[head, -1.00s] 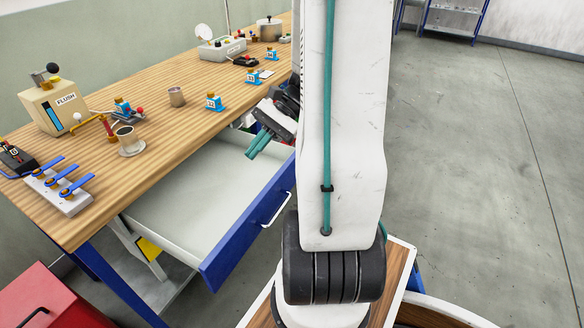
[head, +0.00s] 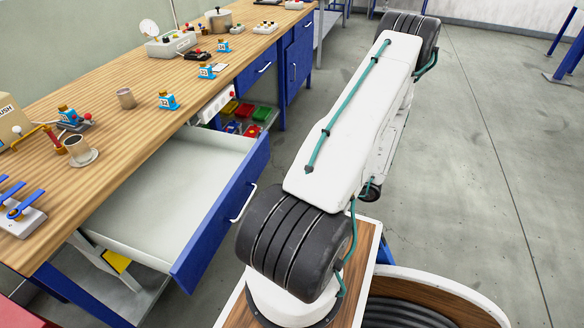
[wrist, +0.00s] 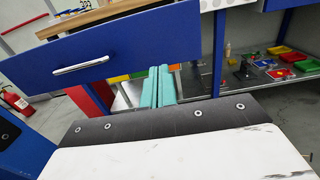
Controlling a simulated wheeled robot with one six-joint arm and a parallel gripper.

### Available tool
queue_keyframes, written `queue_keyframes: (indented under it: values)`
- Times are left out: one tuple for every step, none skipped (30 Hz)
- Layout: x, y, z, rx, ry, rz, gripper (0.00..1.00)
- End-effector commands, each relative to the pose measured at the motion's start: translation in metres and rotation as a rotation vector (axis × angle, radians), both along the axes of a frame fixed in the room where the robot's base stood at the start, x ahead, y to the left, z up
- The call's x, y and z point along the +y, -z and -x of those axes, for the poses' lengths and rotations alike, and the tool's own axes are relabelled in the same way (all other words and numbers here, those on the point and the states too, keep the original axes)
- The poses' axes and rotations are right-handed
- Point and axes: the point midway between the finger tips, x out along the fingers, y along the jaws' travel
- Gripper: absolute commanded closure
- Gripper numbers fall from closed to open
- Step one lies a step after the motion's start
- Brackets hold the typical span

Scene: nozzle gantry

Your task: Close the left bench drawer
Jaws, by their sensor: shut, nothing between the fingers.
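The left bench drawer (head: 226,207) is pulled out from under the wooden workbench (head: 150,119), its white inside empty. Its blue front with a silver handle (head: 243,203) faces the open floor. In the wrist view the blue drawer front (wrist: 110,42) and its handle (wrist: 80,64) fill the upper left. My gripper (wrist: 158,87) shows there with its teal fingers together and nothing between them. The fingers appear just right of and below the drawer front; I cannot tell whether they touch it. In the head view my gripper is hidden, and my white arm stretches away to the right of the drawer.
On the bench stand a metal cup (head: 126,98), a cup on a saucer (head: 80,151), blue numbered blocks (head: 168,100) and a pot (head: 219,20). Colored bins (head: 243,110) sit on a shelf beyond the drawer. The floor (head: 470,150) on the right is clear.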

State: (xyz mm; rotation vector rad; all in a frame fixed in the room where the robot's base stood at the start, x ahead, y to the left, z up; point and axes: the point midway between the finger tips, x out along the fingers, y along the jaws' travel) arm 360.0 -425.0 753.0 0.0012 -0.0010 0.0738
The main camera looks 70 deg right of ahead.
Motion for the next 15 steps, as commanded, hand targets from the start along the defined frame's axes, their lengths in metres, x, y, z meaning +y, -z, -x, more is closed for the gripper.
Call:
queue_keyframes:
  values:
    - [0.002,0.000,-0.010,0.000,-0.007,-0.001,1.00]
    - [0.003,0.000,-0.016,0.000,-0.007,-0.001,1.00]
    - [0.004,0.000,-0.025,0.000,-0.009,-0.001,1.00]
    - [0.004,0.000,-0.031,0.000,-0.008,-0.001,1.00]
    - [0.005,0.000,-0.038,0.000,-0.009,-0.001,1.00]
    - [0.005,0.000,-0.047,0.001,-0.009,0.000,1.00]
    - [0.006,0.000,-0.054,0.001,-0.010,0.000,1.00]
    - [0.006,0.000,-0.060,0.001,-0.009,0.000,1.00]
    - [0.007,0.000,-0.069,0.001,-0.009,0.000,1.00]
    - [0.008,0.000,-0.075,0.001,-0.010,0.000,1.00]
    - [0.008,0.000,-0.081,0.001,-0.009,0.000,1.00]
    - [0.009,0.000,-0.088,0.001,-0.010,0.000,1.00]
    - [0.009,0.000,-0.093,0.001,-0.009,0.000,1.00]
    - [0.009,-0.001,-0.098,0.001,-0.008,0.000,1.00]
    - [0.010,-0.001,-0.104,0.001,-0.009,0.000,1.00]
